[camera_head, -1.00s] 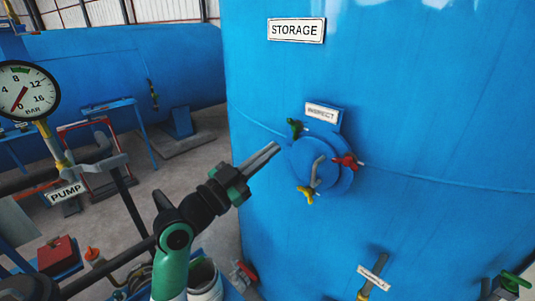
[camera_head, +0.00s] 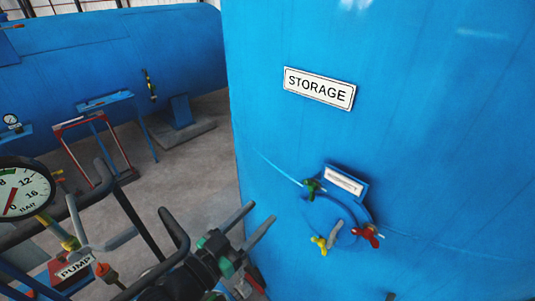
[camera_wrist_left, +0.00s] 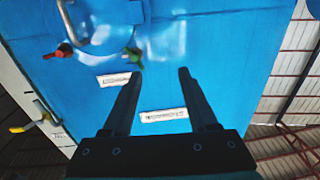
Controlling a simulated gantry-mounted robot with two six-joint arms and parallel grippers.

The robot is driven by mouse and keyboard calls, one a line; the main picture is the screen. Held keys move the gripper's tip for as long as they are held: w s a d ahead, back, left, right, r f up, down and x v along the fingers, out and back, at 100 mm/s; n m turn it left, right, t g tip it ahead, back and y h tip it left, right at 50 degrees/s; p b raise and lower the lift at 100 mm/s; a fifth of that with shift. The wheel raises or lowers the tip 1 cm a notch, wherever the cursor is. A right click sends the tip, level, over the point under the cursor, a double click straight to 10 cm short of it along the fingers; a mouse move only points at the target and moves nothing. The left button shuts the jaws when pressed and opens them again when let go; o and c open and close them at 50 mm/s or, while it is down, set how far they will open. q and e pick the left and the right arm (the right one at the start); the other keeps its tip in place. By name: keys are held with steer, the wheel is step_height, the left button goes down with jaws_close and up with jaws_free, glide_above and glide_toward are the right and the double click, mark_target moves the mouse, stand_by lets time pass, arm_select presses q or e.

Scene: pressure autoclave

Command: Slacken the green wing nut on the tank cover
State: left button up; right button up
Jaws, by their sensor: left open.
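The green wing nut (camera_head: 313,187) sits at the upper left edge of the round blue cover (camera_head: 321,214) on the storage tank (camera_head: 400,140). A red wing nut (camera_head: 369,233) is at the cover's right and a yellow one (camera_head: 320,243) at its lower left. My left gripper (camera_head: 256,220) is open and empty, to the lower left of the green nut and apart from it. In the left wrist view the green nut (camera_wrist_left: 133,55) lies near the left fingertip, outside the gap between my fingers (camera_wrist_left: 160,73). My right gripper is not in view.
An INSPECT plate (camera_head: 343,181) stands just above the cover, and a STORAGE sign (camera_head: 320,87) is higher on the tank. A grey handle (camera_head: 335,235) sticks out from the cover. A pressure gauge (camera_head: 22,190) and pipes are at the left.

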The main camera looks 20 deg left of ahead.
mark_target(311, 188)
arm_select(q)
steer(key=s+d+r+g+h+p, duration=0.1)
steer(key=d, duration=0.3)
steer(key=shift+m, duration=0.4)
steer(key=x, duration=0.7)
steer(key=p+x, duration=0.1)
steer(key=x, duration=0.3)
steer(key=shift+w+d+r, duration=0.15)
steer(key=shift+d+r, duration=0.1)
steer(key=shift+r, duration=0.05)
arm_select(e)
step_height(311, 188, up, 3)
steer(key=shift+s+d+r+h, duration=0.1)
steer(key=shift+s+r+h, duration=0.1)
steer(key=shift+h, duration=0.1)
arm_select(q)
jaws_close()
